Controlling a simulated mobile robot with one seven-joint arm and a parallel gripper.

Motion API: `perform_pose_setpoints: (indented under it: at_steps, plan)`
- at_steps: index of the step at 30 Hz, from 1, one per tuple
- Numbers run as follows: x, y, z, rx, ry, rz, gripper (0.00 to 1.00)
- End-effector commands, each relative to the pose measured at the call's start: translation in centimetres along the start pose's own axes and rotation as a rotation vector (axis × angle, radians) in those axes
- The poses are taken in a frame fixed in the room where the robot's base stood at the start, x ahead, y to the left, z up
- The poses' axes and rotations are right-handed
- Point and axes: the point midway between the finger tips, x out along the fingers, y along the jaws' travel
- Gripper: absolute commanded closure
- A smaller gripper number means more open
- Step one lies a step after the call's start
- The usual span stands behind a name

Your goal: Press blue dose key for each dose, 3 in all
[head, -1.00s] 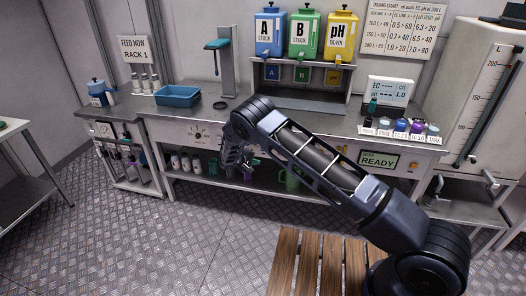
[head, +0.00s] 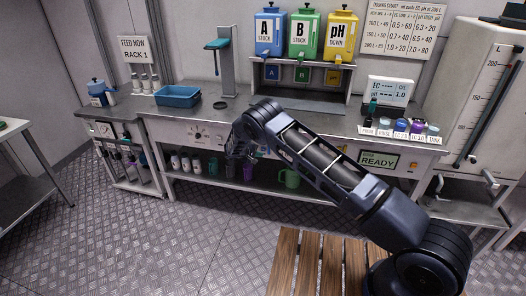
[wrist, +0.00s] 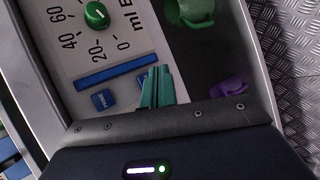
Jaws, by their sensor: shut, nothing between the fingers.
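In the wrist view, a blue square key (wrist: 103,100) with small white lettering sits on the white front panel below a long blue bar (wrist: 104,72). A second blue key (wrist: 143,82) lies to its right, partly hidden behind my fingers. My gripper (wrist: 157,88) is shut and empty, its teal fingertips over the right edge of this second key. I cannot tell whether they touch it. A green knob (wrist: 96,14) with a scale marked in ml stands above. In the head view, my gripper (head: 238,150) is in front of the bench front, its fingertips hidden.
A lit READY display (head: 378,161) is on the bench front to the right. A green mug (head: 290,178) and a purple jug (head: 248,172) stand on the lower shelf. A blue tray (head: 177,96) is on the bench top. A wooden slatted platform (head: 318,265) lies in front.

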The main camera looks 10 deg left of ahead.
Motion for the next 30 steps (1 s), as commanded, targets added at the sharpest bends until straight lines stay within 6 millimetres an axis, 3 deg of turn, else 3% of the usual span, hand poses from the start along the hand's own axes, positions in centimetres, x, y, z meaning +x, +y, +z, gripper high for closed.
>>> perform_pose_setpoints:
  at_steps: [9, 30]
  plan:
    - [1.2, 0.9, -0.9, -0.001, 0.000, 0.000, 1.00]
    - [1.3, 0.9, -1.0, -0.001, 0.001, 0.000, 1.00]
